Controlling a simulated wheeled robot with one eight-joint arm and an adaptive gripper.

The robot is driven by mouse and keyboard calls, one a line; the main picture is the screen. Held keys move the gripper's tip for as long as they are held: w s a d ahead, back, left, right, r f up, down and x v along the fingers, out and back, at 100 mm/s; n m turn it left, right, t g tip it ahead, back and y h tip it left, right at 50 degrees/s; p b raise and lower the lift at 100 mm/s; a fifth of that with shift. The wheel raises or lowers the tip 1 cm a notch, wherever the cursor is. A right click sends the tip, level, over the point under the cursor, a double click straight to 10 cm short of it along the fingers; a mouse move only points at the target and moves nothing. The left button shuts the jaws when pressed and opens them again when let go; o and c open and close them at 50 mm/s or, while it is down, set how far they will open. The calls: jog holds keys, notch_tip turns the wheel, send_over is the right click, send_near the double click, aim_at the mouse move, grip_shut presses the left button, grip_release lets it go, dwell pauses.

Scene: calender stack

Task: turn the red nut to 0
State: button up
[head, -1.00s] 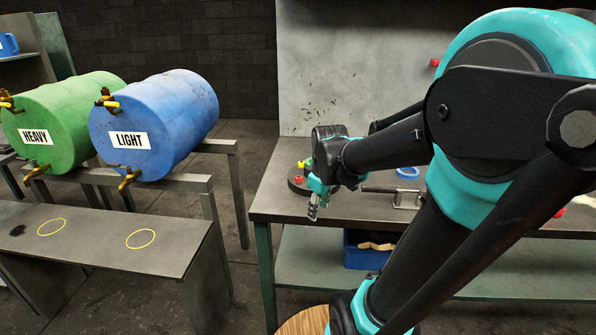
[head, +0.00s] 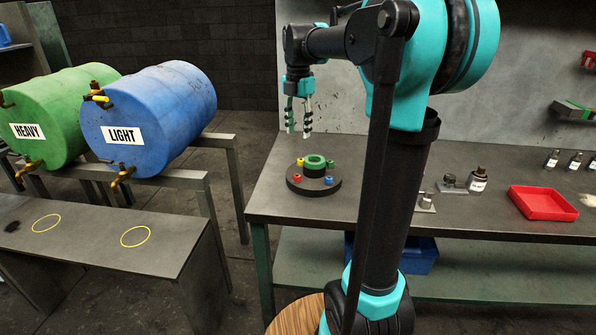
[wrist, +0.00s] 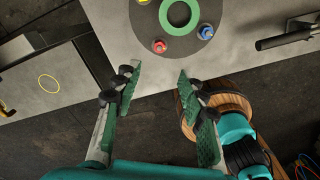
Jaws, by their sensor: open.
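The red nut (head: 297,178) stands on the front left of a round dark disc (head: 313,190) on the bench. It also shows in the wrist view (wrist: 158,46), at the disc's near edge. A green ring (head: 315,161) sits at the disc's centre, with blue (head: 329,180), yellow (head: 300,162) and green (head: 330,163) nuts around it. I cannot make out any number marks. My gripper (head: 299,131) is open and empty, pointing down well above the disc. In the wrist view its fingertips (wrist: 160,73) lie apart, just below the red nut in the picture.
The workbench (head: 420,221) holds small bottles (head: 478,180) and a red tray (head: 543,203) to the right. A metal handle-like tool (wrist: 287,38) lies right of the disc in the wrist view.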

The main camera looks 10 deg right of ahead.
aim_at(298, 175)
notch_tip(298, 175, down, 16)
jog(key=shift+r, duration=0.1)
dwell(0.4)
grip_shut()
